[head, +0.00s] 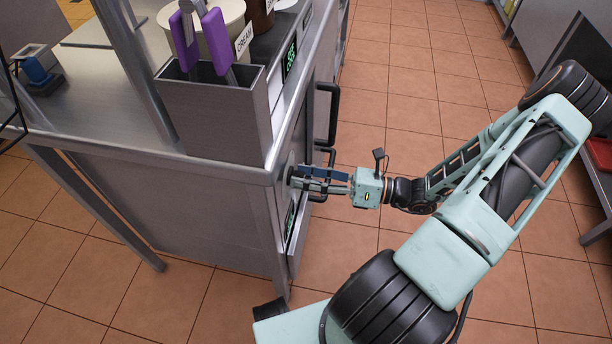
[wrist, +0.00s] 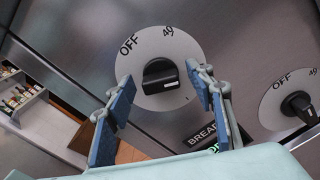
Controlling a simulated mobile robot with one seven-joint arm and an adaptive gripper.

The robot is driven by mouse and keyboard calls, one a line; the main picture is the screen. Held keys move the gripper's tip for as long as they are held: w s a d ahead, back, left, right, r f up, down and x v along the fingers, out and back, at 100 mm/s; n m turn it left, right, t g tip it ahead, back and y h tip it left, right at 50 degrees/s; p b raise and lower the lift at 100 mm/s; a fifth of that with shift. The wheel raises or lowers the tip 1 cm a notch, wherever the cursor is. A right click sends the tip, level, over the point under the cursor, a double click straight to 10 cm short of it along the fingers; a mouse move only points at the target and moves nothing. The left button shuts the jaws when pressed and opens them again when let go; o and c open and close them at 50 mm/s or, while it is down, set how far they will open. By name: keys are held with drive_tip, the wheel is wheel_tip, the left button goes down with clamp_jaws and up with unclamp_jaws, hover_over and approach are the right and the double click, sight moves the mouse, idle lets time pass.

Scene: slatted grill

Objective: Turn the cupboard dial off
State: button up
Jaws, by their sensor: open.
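The cupboard dial is a black knob (wrist: 160,76) on a round grey plate marked OFF and 49, in the middle of the wrist view. Its white pointer mark is at the knob's right end, away from the OFF mark at upper left. My gripper (wrist: 158,88) is open, with a blue-padded finger on each side of the knob. I cannot tell whether either finger touches it. In the head view my gripper (head: 309,180) reaches the front of the steel cupboard (head: 215,205), where the fingers largely hide the dial.
A second dial (wrist: 298,104) with an OFF mark sits at the right in the wrist view, near a BREAD label (wrist: 202,133). Black handles (head: 328,115) stick out from the cupboard front. A steel holder (head: 215,115) with purple-handled utensils stands on top. Tiled floor is clear nearby.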

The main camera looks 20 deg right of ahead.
drive_tip(key=c, duration=1.2)
drive_tip(key=shift+o, duration=0.2)
drive_tip(key=shift+n, duration=0.4)
drive_tip(key=n+p, duration=0.1)
drive_tip(key=n, duration=0.2)
drive_tip(key=shift+s+r+n, duration=0.1)
drive_tip(key=shift+n, duration=0.2)
drive_tip(key=n, duration=1.9)
drive_tip(key=shift+s+a+f, duration=0.1)
drive_tip(key=shift+s+f, duration=0.1)
drive_tip(key=shift+f, duration=0.05)
drive_tip(key=shift+n, duration=0.4)
